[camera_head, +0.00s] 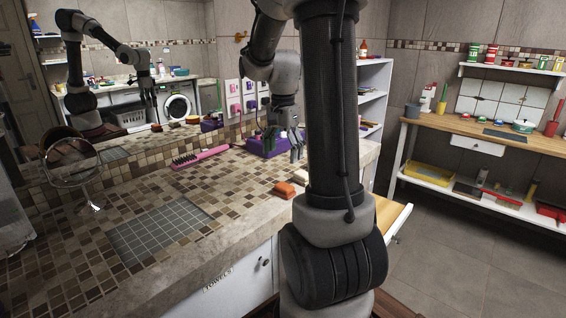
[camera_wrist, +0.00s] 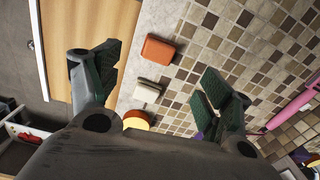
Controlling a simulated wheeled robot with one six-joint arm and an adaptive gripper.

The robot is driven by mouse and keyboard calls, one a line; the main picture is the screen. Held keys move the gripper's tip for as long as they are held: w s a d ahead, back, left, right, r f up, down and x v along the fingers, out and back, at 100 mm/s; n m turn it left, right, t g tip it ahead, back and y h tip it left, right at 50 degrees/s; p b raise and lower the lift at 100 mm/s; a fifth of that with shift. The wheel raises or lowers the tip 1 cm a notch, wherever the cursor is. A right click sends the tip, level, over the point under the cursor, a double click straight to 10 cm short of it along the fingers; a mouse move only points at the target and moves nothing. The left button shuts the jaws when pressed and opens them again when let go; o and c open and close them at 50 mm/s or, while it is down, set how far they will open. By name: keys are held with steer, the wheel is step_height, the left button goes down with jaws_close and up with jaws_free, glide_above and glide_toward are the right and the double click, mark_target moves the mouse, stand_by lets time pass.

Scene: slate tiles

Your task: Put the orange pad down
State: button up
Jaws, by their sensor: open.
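The orange pad (camera_head: 284,190) lies flat on the tiled counter (camera_head: 150,270), close to its front edge. In the wrist view the orange pad (camera_wrist: 158,51) shows whole, with nothing touching it. My gripper (camera_head: 296,152) is open and empty, raised above the counter a little behind the pad. In the wrist view its two fingers stand wide apart on either side (camera_wrist: 160,72), with bare tiles, the pad and a cream block (camera_wrist: 147,90) seen between them.
A round yellow and orange thing (camera_wrist: 136,119) is partly hidden by my gripper. A pink brush (camera_head: 200,157) and a purple bin (camera_head: 266,145) are farther back. A grey tiled square (camera_head: 160,232) is bare at the left. A round mirror (camera_head: 70,163) stands beyond it.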

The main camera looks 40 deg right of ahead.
steer(key=s+a+r+n+t, duration=0.2)
steer(key=s+a+r+n, duration=0.2)
steer(key=s+a+n, duration=0.3)
steer(key=s+a+r+n+t, duration=0.2)
steer(key=s+a+r+n, duration=0.2)
steer(key=s+a+n, duration=0.3)
steer(key=s+n, duration=0.1)
steer(key=s, duration=0.1)
steer(key=shift+s+a+n, duration=0.25)
steer(key=shift+s+n, duration=0.05)
steer(key=shift+o, duration=0.4)
